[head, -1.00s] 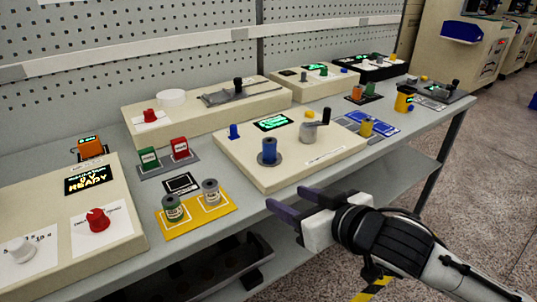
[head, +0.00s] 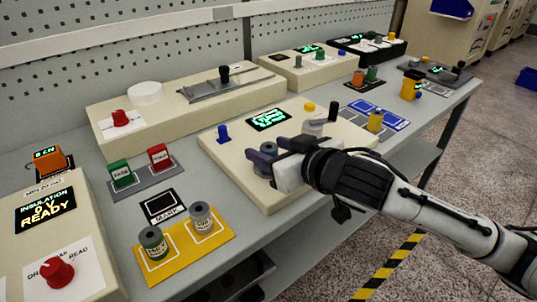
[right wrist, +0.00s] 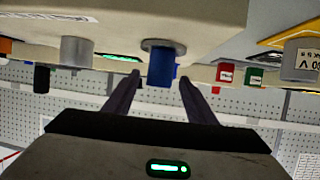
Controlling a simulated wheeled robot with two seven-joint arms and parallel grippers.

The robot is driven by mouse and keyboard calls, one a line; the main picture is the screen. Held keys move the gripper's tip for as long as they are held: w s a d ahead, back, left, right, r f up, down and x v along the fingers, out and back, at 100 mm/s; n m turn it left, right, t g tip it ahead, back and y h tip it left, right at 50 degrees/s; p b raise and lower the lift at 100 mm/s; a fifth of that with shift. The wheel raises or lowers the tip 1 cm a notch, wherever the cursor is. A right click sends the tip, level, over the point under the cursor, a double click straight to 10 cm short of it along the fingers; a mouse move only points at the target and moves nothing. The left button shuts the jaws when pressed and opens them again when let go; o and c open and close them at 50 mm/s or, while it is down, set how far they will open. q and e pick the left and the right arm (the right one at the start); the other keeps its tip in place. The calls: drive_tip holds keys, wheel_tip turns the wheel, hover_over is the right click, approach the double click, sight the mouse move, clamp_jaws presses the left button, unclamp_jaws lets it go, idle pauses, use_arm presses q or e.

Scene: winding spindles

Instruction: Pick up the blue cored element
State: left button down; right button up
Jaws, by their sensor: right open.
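In the right wrist view the fingertips (right wrist: 160,76) flank the blue body, with gaps showing. My left gripper is not in view.
A yellow mat (head: 183,249) with two spools lies at front left. Red (head: 158,156) and green (head: 120,172) blocks stand behind it.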

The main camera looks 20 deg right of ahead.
drive_tip(key=x, duration=0.5)
drive_tip(key=shift+r, duration=0.1)
drive_tip(key=c, duration=1.2)
